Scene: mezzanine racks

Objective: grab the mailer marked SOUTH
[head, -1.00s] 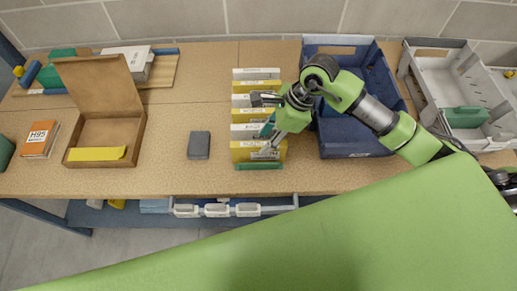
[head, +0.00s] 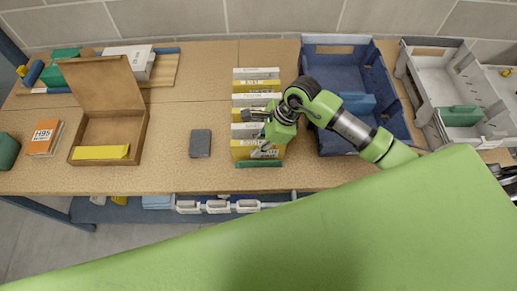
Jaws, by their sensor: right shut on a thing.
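A row of upright mailers, alternately white and yellow, stands in a green rack (head: 258,164) on the bench. The front yellow mailer (head: 243,153), a white mailer (head: 243,131) behind it and the back white mailer (head: 256,73) show. Their print is too small to read, so I cannot tell which says SOUTH. My right gripper (head: 257,132) reaches down over the front part of the row and is shut on a mailer, apparently the white one behind the front yellow one. The gripper partly hides the front mailers. My left gripper is out of view.
A blue crate (head: 333,147) stands right of the row, under my right arm. A grey crate (head: 410,72) is farther right. Left are a dark grey block (head: 200,143), an open brown box (head: 130,147) and an orange H95 box (head: 44,138). Bench around the dark block is clear.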

